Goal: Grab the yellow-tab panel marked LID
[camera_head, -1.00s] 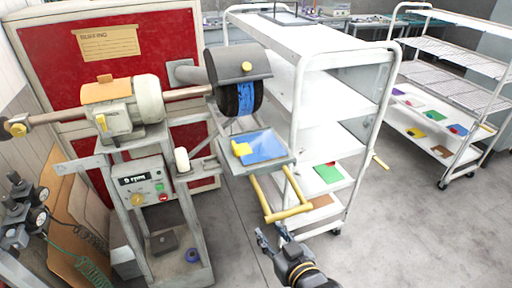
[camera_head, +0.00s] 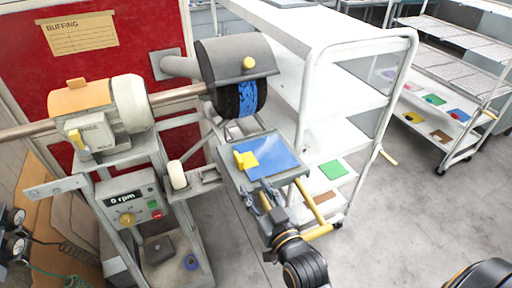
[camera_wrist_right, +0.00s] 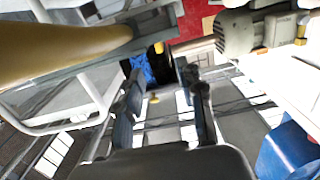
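A blue panel (camera_head: 275,158) with a yellow tab (camera_head: 246,160) at its left edge lies on a small grey tray in front of the buffing wheel. I cannot read a LID mark on it. My right gripper (camera_head: 258,186) is at the tray's front edge, just below the tab in the head view, and looks apart from it. In the right wrist view the gripper's two dark fingers (camera_wrist_right: 163,95) are spread with nothing held between them. My left gripper is not in view.
The buffing machine (camera_head: 128,104) stands left, with its blue-and-black wheel (camera_head: 246,98) behind the tray. A yellow handle (camera_head: 318,232) is close to my right gripper. A white cart (camera_head: 335,100) stands right. Open floor (camera_head: 400,220) lies further right.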

